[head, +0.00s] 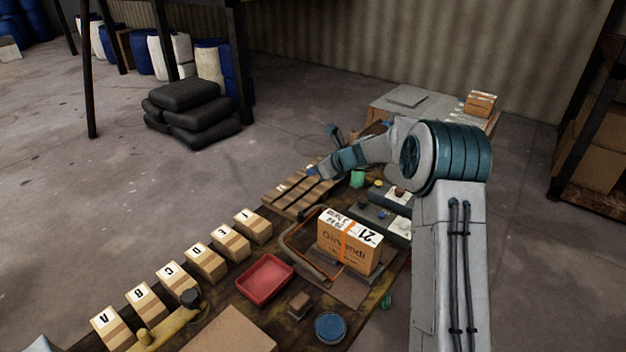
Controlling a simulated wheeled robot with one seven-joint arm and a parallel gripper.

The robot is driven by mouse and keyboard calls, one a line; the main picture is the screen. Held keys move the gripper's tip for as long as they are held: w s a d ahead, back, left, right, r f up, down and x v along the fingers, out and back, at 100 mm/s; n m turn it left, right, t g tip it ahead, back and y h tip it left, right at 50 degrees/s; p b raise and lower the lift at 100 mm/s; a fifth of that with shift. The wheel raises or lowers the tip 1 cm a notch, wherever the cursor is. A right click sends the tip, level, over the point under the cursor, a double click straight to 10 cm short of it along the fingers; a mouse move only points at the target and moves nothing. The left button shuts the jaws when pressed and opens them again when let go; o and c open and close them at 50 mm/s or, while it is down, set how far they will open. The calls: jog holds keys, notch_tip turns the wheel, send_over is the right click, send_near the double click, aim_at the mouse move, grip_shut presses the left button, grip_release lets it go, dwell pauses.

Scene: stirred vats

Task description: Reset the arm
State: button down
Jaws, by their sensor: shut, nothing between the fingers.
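My arm rises at the right, bends at a large teal joint and reaches left over the far part of the work table (222,303). My gripper (314,171) is at the arm's left end, small in the head view, above or beside a wooden slatted rack (290,198). It is shut and nothing shows in it. The fine shape of its fingers is too small to make out.
A labelled carton (348,245) stands in a frame on the table. Several lettered boxes (205,262) line its left edge. A red tray (264,278) and a blue round lid (330,327) lie nearer. Black sacks (185,110) are on the floor behind.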

dwell(0.3)
jog(key=s+d+r+n+g+h, duration=0.1)
jog(key=s+d+r+n, duration=0.1)
jog(key=s+r+n, duration=0.4)
jog(key=s+d+r+n+h, duration=0.1)
jog(key=s+n, duration=0.2)
jog(key=s, duration=0.6)
jog(key=s+d+r+n+g+h, duration=0.1)
jog(key=s+d+r+n, duration=0.1)
jog(key=s+r+n, duration=0.4)
jog(key=s+d+f+n+h, duration=0.1)
jog(key=s+d+n, duration=0.2)
jog(key=s, duration=0.5)
jog(key=s+d+f+n+h, duration=0.1)
jog(key=s+d+n+h, duration=0.1)
jog(key=s, duration=0.6)
jog(key=s+d+f+n+h, duration=0.1)
jog(key=s+d+n, duration=0.3)
jog(key=s, duration=0.4)
jog(key=shift+s+n+g+h, duration=0.2)
jog(key=shift+n+g+h, duration=0.2)
jog(key=shift+n+h, duration=0.3)
jog(key=shift+d, duration=0.1)
